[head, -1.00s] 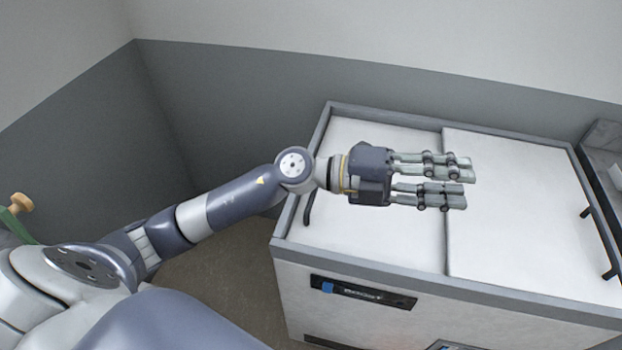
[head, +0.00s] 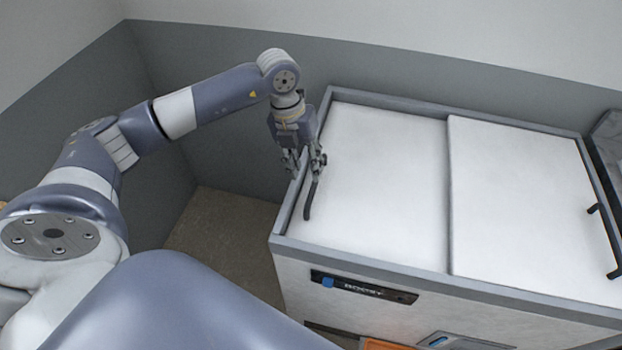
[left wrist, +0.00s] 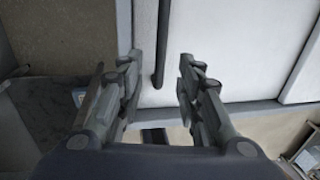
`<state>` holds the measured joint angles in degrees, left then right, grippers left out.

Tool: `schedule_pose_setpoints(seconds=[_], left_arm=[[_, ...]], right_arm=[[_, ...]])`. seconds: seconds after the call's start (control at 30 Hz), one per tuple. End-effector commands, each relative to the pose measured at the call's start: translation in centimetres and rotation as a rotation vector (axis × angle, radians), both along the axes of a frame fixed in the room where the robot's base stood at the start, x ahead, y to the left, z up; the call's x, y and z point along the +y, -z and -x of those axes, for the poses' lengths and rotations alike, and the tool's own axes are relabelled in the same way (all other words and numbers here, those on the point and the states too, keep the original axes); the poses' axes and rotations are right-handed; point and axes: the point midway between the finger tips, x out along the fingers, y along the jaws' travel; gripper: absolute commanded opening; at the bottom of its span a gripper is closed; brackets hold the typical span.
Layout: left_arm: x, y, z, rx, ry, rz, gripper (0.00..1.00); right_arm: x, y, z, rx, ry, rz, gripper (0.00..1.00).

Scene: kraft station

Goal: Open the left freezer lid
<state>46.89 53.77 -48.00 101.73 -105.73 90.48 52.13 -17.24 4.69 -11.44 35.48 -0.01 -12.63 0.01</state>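The chest freezer has two white sliding lids side by side. The left lid (head: 385,190) lies closed in the frame, its right edge meeting the right lid (head: 525,205). A dark bar handle (head: 312,196) stands at the left lid's left edge. My left gripper (head: 304,168) points down at the far end of this handle, with its fingers apart. In the left wrist view the open fingers (left wrist: 157,75) stand on both sides of the dark handle (left wrist: 162,40), with a gap to it. Whether they touch it is not clear. My right gripper is not in view.
The freezer's grey rim (head: 400,266) surrounds the lids. The right lid has its own dark handle (head: 605,240) at the right. Grey walls stand behind and to the left. Brown floor (head: 225,235) is free left of the freezer.

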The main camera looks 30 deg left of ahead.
Motion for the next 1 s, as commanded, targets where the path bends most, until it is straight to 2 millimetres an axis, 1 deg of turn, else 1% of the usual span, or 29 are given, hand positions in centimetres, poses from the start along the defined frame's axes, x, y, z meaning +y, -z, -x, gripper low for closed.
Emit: schedule_pose_setpoints(seconds=[0.03,0.1,0.3,0.4,0.5,0.73,0.77,0.8,0.9,1.0], left_arm=[[-0.3,0.8,0.1,0.005,0.001,0.001,0.33],[-0.5,2.1,0.0,0.004,0.001,0.002,0.33],[-1.1,5.1,-0.2,0.002,0.002,0.003,0.33],[-1.3,6.0,-0.3,0.001,0.002,0.003,0.33],[-1.3,6.4,-0.3,0.0,0.002,0.003,0.33],[-1.3,6.5,-0.3,-0.001,0.002,0.003,0.33],[-1.3,6.5,-0.3,-0.001,0.002,0.003,0.31],[-1.3,6.5,-0.3,-0.001,0.002,0.003,0.22],[-1.3,6.4,-0.3,-0.001,0.002,0.003,0.0],[-1.3,6.4,-0.3,-0.001,0.002,0.003,0.0]], right_arm=[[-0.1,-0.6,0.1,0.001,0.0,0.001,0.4],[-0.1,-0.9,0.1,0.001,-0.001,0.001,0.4],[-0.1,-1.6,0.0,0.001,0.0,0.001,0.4],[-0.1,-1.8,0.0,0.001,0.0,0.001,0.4],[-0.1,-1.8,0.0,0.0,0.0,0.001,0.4],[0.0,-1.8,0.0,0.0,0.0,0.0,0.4],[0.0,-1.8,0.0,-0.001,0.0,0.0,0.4],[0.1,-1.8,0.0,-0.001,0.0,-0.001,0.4],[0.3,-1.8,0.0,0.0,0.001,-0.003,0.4],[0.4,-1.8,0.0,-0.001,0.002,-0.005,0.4]])
